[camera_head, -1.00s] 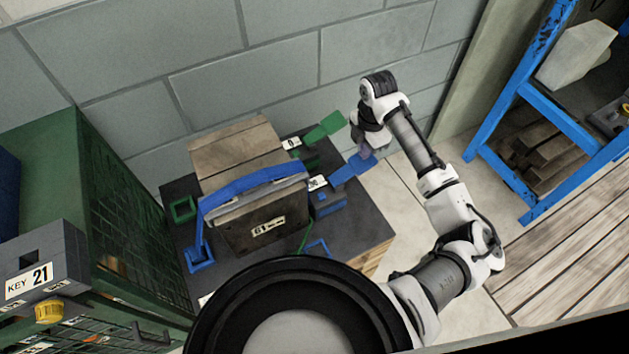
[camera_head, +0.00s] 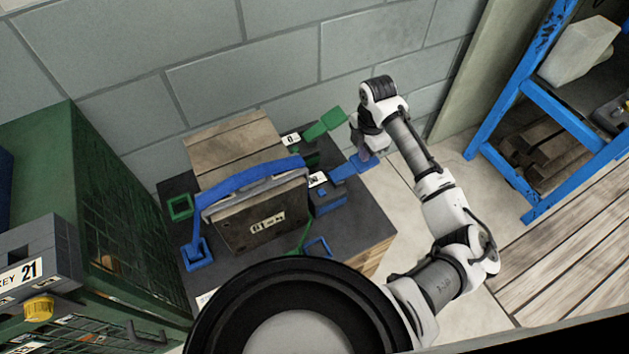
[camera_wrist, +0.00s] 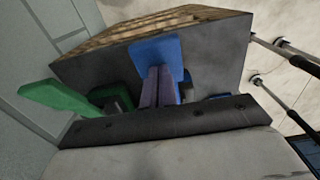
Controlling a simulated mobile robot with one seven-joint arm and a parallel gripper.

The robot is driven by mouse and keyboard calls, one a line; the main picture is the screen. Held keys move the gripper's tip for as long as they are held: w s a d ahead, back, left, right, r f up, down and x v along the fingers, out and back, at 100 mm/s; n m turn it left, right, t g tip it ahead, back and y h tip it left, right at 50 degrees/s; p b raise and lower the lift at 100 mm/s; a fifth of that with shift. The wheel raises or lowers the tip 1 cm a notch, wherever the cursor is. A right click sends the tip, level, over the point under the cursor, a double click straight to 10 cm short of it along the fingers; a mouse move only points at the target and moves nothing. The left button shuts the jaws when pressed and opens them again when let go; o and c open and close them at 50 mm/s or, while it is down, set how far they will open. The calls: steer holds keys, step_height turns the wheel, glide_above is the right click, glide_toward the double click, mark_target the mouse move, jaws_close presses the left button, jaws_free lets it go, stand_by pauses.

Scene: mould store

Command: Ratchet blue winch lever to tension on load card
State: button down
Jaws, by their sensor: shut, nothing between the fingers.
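The blue winch (camera_head: 328,203) sits on the right of a dark-topped pallet. Its blue lever (camera_head: 344,172) sticks out to the upper right, and its broad end also shows in the wrist view (camera_wrist: 155,48). My gripper (camera_head: 364,158) is shut and empty at the lever's outer end. Its purplish fingers (camera_wrist: 157,86) overlap the blue paddle in the wrist view; I cannot tell whether they touch it. A small white card (camera_head: 318,179) stands beside the blue winch; its marking is too small to read surely. The blue strap (camera_head: 250,178) runs over the mould block (camera_head: 258,215).
A green lever (camera_head: 325,123) stands close to the blue one, and shows left in the wrist view (camera_wrist: 62,97). A block wall (camera_head: 250,80) is behind. A green mesh crate (camera_head: 115,220) stands left, a blue rack (camera_head: 515,110) right.

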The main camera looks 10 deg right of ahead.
steer(key=shift+a+f+b, duration=0.1)
steer(key=shift+f+b, duration=0.6)
steer(key=shift+f, duration=0.8)
steer(key=shift+s+r, duration=0.1)
step_height(320, 180, up, 5)
steer(key=p, duration=0.3)
steer(key=shift+a+p, duration=0.1)
steer(key=shift+p, duration=0.3)
steer(key=shift+r, duration=0.4)
steer(key=shift+d+p, duration=0.2)
steer(key=shift+p, duration=0.1)
step_height(320, 180, up, 5)
steer(key=p, duration=0.3)
